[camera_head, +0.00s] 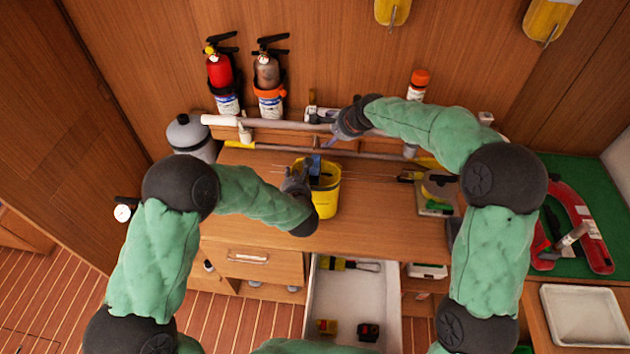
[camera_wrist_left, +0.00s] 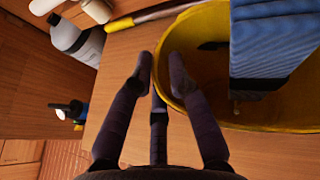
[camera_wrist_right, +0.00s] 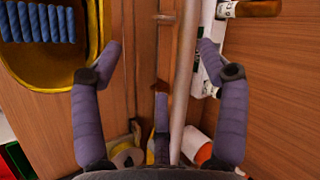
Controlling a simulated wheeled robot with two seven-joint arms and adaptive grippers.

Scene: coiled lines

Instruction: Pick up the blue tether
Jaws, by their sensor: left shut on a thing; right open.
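The blue tether (camera_head: 315,168) is a ribbed coil in the yellow bucket (camera_head: 328,201) on the wooden worktop. It also shows in the left wrist view (camera_wrist_left: 268,50) and, at the top left, in the right wrist view (camera_wrist_right: 38,22). My left gripper (camera_head: 297,178) is at the bucket's left side. In the left wrist view its fingers (camera_wrist_left: 162,72) are close about the bucket's rim, beside the tether and apart from it. My right gripper (camera_head: 338,130) is open and empty behind the bucket, near the back rail. Its fingers (camera_wrist_right: 160,60) are wide apart.
A pale rail (camera_head: 265,123) runs along the back of the worktop. A grey bottle (camera_head: 190,137) stands at the left and two fire extinguishers (camera_head: 221,80) hang on the wall. A tape roll (camera_head: 438,186) lies right of the bucket. An open drawer (camera_head: 345,300) juts out in front.

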